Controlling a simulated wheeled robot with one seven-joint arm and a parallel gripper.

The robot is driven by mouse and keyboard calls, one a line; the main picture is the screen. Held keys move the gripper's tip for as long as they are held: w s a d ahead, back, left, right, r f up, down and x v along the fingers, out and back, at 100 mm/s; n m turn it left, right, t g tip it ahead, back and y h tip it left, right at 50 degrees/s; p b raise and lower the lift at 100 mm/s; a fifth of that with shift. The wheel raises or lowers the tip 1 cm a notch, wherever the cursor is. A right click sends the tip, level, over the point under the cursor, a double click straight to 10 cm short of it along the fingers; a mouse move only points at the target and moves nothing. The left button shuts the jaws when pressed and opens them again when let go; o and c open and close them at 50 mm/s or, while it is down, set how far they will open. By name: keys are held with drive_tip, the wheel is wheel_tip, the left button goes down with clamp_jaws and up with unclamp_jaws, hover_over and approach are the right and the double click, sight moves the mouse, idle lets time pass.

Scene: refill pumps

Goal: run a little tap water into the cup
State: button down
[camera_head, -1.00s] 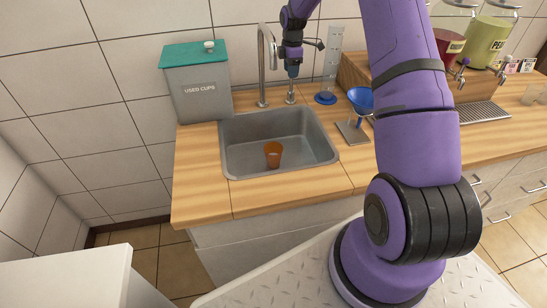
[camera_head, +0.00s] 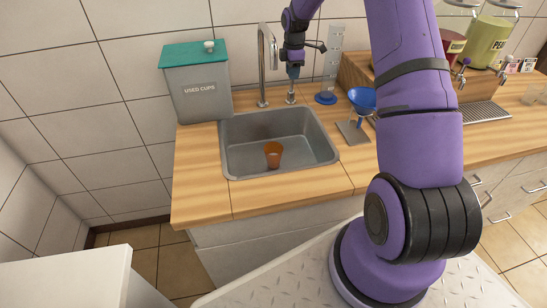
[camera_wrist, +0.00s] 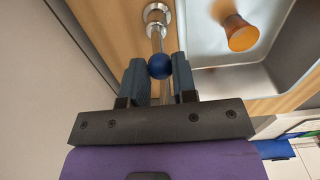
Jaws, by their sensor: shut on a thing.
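An orange cup (camera_head: 273,154) stands in the basin of the metal sink (camera_head: 232,160), below the tap's spout. It also shows in the wrist view (camera_wrist: 240,33). The tall curved metal tap (camera_head: 262,70) rises behind the sink. Beside it on the right is the tap lever (camera_head: 291,97), whose blue ball knob (camera_wrist: 160,66) shows in the wrist view. My gripper (camera_head: 292,71) is at this lever, with its two fingers (camera_wrist: 158,75) shut on the knob. No water stream is visible below the spout. The inside of the cup is too small to judge.
A grey used-cups bin (camera_head: 198,95) with a green lid stands left of the sink. A blue funnel on a stand (camera_head: 361,100) and a blue-based upright holder (camera_head: 326,98) are to the right. Juice dispensers (camera_head: 485,40) stand farther right. The front counter edge is clear.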

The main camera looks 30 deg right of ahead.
drive_tip(key=shift+s+f, duration=0.15)
drive_tip(key=shift+f, duration=0.1)
drive_tip(key=shift+w, duration=0.4)
drive_tip(key=shift+w+d+r, duration=0.15)
drive_tip(key=shift+w, duration=0.15)
drive_tip(key=shift+w, duration=0.2)
drive_tip(key=c, duration=1)
unclamp_jaws()
drive_tip(key=shift+w+d, duration=0.2)
drive_tip(key=shift+w, duration=0.3)
drive_tip(key=shift+w+d, duration=0.15)
drive_tip(key=shift+w, duration=0.3)
